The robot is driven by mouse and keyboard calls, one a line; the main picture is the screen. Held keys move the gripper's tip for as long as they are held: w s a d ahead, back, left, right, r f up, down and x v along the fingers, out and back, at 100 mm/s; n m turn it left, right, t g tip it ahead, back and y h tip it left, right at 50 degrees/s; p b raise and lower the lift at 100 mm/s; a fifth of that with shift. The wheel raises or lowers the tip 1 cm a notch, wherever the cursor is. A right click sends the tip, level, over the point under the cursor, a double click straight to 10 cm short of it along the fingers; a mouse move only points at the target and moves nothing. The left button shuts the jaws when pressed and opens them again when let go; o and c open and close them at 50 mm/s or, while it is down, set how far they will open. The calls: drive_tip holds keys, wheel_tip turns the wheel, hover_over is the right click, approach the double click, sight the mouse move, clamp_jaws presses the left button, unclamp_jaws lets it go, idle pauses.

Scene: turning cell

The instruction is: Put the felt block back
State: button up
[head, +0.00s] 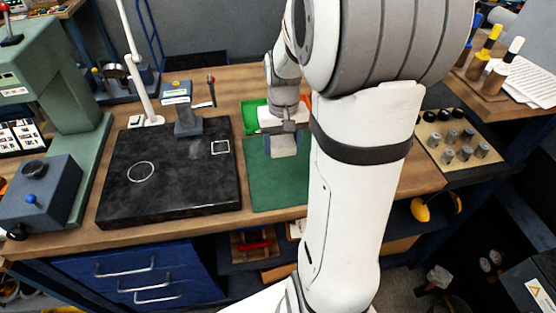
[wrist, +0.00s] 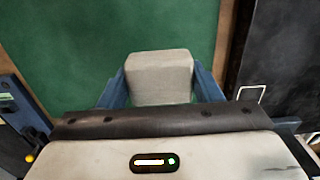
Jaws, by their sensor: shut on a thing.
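My gripper (head: 283,133) is over the green mat (head: 270,187) on the workbench. In the wrist view my gripper (wrist: 160,85) is shut on a pale grey felt block (wrist: 160,68), with a blue finger on each side of it. The block also shows in the head view (head: 284,146), below the gripper. I cannot tell whether it touches the mat or is just above it. The mat fills the middle of the wrist view (wrist: 70,45).
A black stone plate (head: 170,195) with a white circle and a white square outline lies left of the mat. A grey stand (head: 187,118) is at its back edge. A green tray (head: 250,115) is behind the mat. Metal parts in a rack (head: 465,145) are at right.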

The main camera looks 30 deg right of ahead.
hover_over(283, 175)
wheel_tip(283, 175, down, 6)
drive_tip(key=shift+w+f+p, duration=0.1)
drive_tip(key=shift+w+p, duration=0.05)
drive_tip(key=shift+p, duration=0.15)
drive_tip(key=shift+f, duration=1.65)
drive_tip(key=shift+f, duration=0.1)
drive_tip(key=o, duration=0.9)
drive_tip(key=shift+o, duration=0.2)
wheel_tip(283, 175, up, 11)
drive_tip(key=shift+s+a+r, duration=0.15)
drive_tip(key=shift+s+r, duration=0.05)
drive_tip(key=shift+r, duration=0.45)
drive_tip(key=s+a+r+n+t, duration=0.3)
drive_tip(key=s+a+r, duration=0.3)
drive_tip(key=s+a, duration=0.5)
drive_tip(key=shift+s+a, duration=0.15)
drive_tip(key=shift+s, duration=0.7)
